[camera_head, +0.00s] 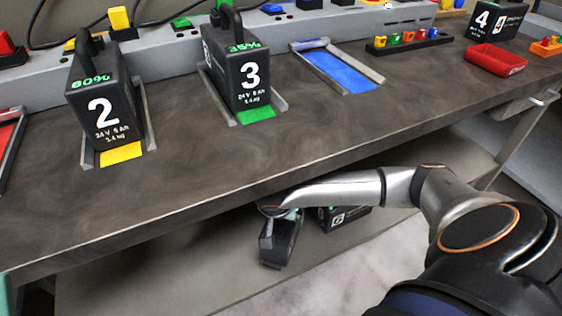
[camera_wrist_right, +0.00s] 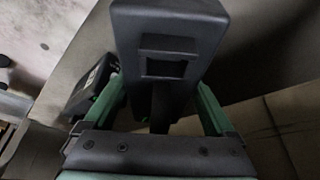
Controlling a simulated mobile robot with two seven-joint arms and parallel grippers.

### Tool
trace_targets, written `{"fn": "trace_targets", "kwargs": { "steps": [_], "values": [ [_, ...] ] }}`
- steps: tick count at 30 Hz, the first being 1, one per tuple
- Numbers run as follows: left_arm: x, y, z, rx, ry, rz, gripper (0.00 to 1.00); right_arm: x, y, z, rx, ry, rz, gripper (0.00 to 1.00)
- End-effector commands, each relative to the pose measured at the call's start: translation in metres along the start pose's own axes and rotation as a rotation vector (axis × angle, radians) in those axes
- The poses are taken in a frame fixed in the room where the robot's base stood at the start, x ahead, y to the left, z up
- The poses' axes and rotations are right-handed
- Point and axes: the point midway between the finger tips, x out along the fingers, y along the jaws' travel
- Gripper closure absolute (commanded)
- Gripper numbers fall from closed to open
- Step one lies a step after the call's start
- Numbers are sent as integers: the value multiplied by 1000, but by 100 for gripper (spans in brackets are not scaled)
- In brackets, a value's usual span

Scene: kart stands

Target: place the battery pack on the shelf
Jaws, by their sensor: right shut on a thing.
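My right gripper (camera_head: 284,212) reaches below the front edge of the workbench. It is shut on a dark battery pack (camera_head: 277,245), which hangs tilted in front of the lower shelf (camera_head: 170,278). In the right wrist view, the green fingers of my right gripper (camera_wrist_right: 160,112) flank the upper part of the held battery pack (camera_wrist_right: 170,28). I cannot tell whether the pack touches the shelf. My left gripper cannot be made out.
A second dark pack (camera_head: 342,217) stands on the lower shelf beside the held one. Battery 2 (camera_head: 103,100) and battery 3 (camera_head: 243,72) stand in bench docks; the blue dock (camera_head: 340,70) is empty. Battery 4 (camera_head: 496,20), a red tray (camera_head: 496,60) and connectors (camera_head: 408,38) are farther right.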

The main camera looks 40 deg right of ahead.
Motion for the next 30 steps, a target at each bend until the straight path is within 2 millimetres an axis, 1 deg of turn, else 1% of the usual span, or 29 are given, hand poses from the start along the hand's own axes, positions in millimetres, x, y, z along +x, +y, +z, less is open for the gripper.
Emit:
{"fn": "trace_targets", "kwargs": {
  "steps": [1,4,9,12,25,26,28,30],
  "values": [
    [-1,1,1,-2,0,0,29,0,-2,-7,6,8,-6,100],
    [-3,2,3,-8,-1,0,29,4,-2,-16,7,9,-6,100],
    [-14,9,14,-30,-4,0,29,26,-2,-4,5,6,-6,100],
    [-18,12,18,-43,-8,2,29,34,-2,-1,5,7,-6,100],
    [-16,12,17,-45,-10,11,29,36,-2,0,5,6,-6,100],
    [-16,12,18,-44,-9,11,29,39,0,3,2,1,-1,8],
    [-17,12,17,-43,-8,11,29,39,0,3,2,1,-1,0],
    [-17,12,17,-42,-7,11,29,39,0,3,2,1,-1,0]
  ]
}}
